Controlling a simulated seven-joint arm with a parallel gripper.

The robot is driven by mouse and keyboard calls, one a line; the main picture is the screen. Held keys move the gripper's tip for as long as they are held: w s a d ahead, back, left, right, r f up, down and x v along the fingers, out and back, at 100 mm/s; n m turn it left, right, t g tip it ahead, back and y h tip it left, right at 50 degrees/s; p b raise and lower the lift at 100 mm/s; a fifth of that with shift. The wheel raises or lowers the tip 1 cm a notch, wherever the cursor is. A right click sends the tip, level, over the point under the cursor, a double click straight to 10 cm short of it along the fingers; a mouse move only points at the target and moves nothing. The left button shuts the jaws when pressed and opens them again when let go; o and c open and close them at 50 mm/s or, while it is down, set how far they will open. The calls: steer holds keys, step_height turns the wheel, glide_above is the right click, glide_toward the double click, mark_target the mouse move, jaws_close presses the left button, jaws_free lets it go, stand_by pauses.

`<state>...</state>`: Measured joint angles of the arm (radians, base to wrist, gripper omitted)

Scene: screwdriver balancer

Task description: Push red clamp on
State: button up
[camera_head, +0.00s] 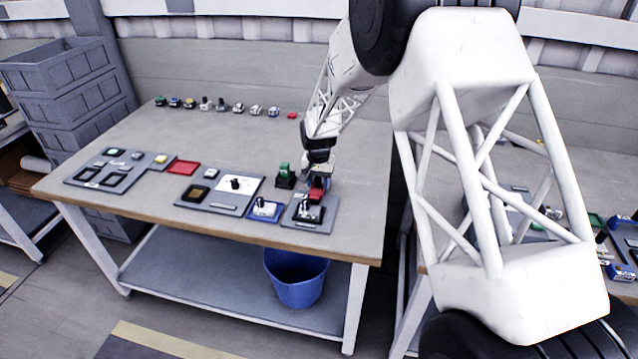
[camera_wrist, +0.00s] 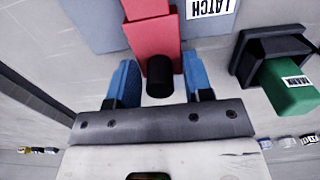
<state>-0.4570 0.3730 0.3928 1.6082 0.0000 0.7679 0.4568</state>
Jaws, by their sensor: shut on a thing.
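The red clamp (camera_head: 319,182) is at the right end of the near row of grey plates on the table. In the wrist view the red clamp (camera_wrist: 150,40) shows as a red block with a black round knob (camera_wrist: 160,76). My gripper (camera_head: 318,163) is above it, pointing down. The clamp's exact contact with the fixture is hidden.
A green block on a black base (camera_head: 285,174) stands just left of the clamp. A blue tray (camera_head: 264,208) and a plate with a white square (camera_head: 215,204) lie further left. Several small items line the back edge. A blue bucket (camera_head: 296,278) is under the table.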

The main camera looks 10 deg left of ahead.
mark_target(317, 189)
steer(key=shift+s, duration=0.75)
steer(key=o, duration=0.6)
steer(key=shift+r, duration=0.1)
steer(key=shift+r, duration=3.4)
